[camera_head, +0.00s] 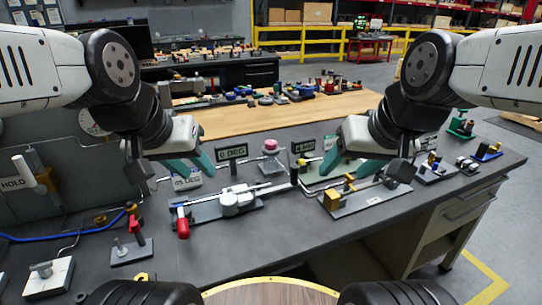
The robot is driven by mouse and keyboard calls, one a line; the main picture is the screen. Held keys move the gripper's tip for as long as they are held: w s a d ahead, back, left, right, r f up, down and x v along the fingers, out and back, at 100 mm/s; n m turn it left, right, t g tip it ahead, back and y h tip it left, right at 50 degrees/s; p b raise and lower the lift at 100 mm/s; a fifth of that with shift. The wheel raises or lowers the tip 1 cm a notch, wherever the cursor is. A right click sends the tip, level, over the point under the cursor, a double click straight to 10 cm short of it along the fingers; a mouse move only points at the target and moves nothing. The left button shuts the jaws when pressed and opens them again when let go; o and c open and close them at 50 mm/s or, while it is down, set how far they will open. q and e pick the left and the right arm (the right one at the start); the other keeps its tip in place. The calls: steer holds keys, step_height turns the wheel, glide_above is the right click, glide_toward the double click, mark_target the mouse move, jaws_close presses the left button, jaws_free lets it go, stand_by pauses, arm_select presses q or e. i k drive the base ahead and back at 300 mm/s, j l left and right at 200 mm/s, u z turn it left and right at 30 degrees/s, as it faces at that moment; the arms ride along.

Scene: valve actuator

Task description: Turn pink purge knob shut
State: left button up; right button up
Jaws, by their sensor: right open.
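The pink purge knob (270,144) sits on top of a small metal fitting on a low stand, in the middle of the bench behind the long actuator fixtures. My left gripper (192,168) is to the left of the knob, with its teal fingers apart and nothing seen between them. My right gripper (351,168) is to the right of the knob, its teal fingers also apart and empty. Both grippers are clear of the knob in the picture. The knob's turn angle is too small to tell.
A "0 DEG" sign (232,152) stands left of the knob, and another small sign (303,145) stands right of it. A fixture with a red-handled lever (183,222) and a brass-block fixture (333,200) lie in front. The bench front (290,245) is bare.

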mark_target(270, 145)
steer(key=l+u, duration=0.25)
steer(key=u, duration=0.15)
steer(key=l+u, duration=0.25)
steer(key=u, duration=0.15)
steer(key=l+u, duration=0.25)
steer(key=u, duration=0.2)
